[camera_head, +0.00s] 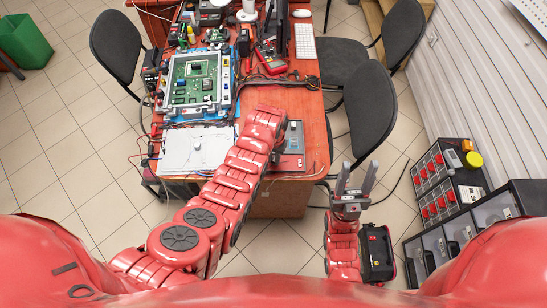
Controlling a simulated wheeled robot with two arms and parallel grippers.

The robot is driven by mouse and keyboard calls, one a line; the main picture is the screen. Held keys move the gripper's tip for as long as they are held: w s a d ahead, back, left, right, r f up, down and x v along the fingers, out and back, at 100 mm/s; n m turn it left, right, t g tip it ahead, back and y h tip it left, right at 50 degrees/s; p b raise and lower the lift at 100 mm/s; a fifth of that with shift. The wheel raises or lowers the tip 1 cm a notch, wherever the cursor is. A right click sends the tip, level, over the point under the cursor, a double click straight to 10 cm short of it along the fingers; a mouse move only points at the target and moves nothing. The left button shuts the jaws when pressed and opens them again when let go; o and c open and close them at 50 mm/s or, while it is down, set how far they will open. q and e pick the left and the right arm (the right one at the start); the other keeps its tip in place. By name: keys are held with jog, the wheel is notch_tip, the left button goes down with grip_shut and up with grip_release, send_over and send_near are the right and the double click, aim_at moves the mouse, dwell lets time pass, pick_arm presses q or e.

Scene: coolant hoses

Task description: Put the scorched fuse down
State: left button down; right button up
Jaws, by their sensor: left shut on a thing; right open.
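My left arm reaches over the near part of the wooden table (313,112). My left gripper (277,155) points down at the table's near right side, beside a grey and red flat device (292,143). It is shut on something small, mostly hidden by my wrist. I cannot make out the scorched fuse itself. My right gripper (357,178) is open and empty, fingers pointing away from me, off the table's near right corner.
A green circuit board (194,80) in a frame and a white panel (185,150) lie on the table's left. A red meter (270,64) and keyboard (304,41) are farther back. Chairs (370,110) stand right; drawer units (433,190) stand far right. A black case (377,252) is beside my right arm.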

pick_arm(q)
jog(key=c, duration=1.2)
grip_release()
jog(key=shift+f, duration=0.15)
jog(key=shift+c, duration=0.2)
jog(key=o, duration=0.5)
jog(key=shift+c, duration=0.2)
